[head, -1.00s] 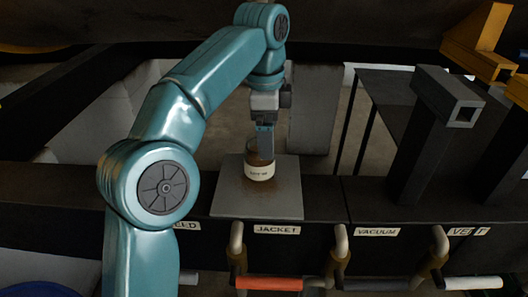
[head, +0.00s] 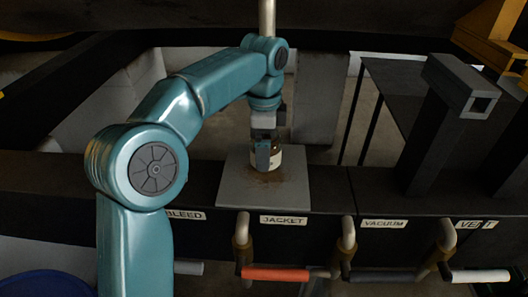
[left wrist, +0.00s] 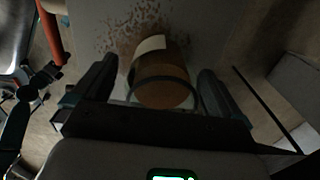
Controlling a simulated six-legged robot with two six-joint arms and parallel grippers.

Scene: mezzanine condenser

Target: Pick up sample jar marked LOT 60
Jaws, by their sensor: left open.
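The sample jar (head: 286,157) is a small brown jar with a pale label, on a grey plate (head: 240,190) behind the JACKET label. The label's writing cannot be read now. My left gripper (head: 266,158) points down over it, one finger in front of the jar. In the left wrist view the jar (left wrist: 162,88) stands between the two spread fingers of the gripper (left wrist: 157,78), with gaps visible at its sides. The jar's far base is hidden. My right gripper is out of view.
Dark speckles (head: 268,179) mark the plate beside the jar. Pipes with coloured handles, including a red one (head: 275,273), run along the front. A dark square-tube post (head: 440,120) stands at right. A grey block (head: 318,98) stands behind the plate.

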